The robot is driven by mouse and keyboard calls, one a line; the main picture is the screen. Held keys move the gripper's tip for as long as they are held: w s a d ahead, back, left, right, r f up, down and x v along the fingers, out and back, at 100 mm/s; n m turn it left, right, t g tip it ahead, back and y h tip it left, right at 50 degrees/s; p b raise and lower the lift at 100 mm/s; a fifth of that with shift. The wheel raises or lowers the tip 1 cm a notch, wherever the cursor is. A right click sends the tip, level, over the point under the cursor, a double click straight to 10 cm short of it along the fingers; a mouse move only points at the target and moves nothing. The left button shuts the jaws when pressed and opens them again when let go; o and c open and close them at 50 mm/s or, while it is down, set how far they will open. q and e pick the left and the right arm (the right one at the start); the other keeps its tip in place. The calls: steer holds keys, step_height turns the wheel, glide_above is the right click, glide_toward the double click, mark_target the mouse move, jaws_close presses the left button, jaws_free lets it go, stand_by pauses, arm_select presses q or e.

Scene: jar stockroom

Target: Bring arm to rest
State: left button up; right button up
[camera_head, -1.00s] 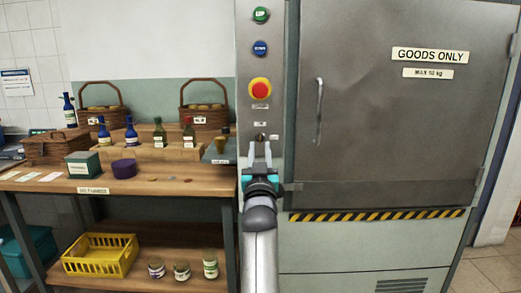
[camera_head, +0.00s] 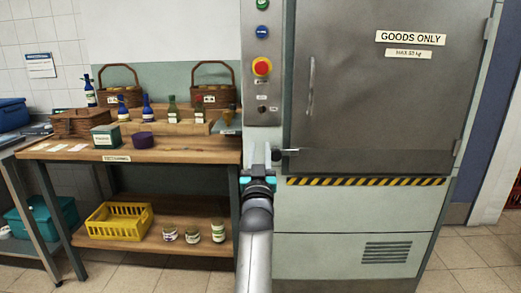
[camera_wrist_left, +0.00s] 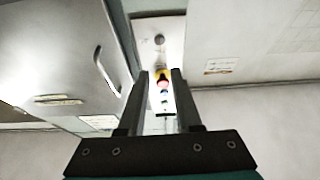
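My left arm comes up from the bottom middle of the head view. Its left gripper (camera_head: 259,148) points away from me in front of the goods lift's grey cabinet, below the control panel (camera_head: 262,40). The fingers stand apart with nothing between them; the gap also shows in the left wrist view (camera_wrist_left: 160,76). The fingers seem clear of the panel. My right gripper does not show in either view.
A wooden table (camera_head: 185,152) with bottles, baskets and boxes stands left of the arm. A yellow crate (camera_head: 119,220) and jars sit on its lower shelf. The lift door (camera_head: 390,95) with its handle (camera_head: 311,85) is shut. Tiled floor is open at right.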

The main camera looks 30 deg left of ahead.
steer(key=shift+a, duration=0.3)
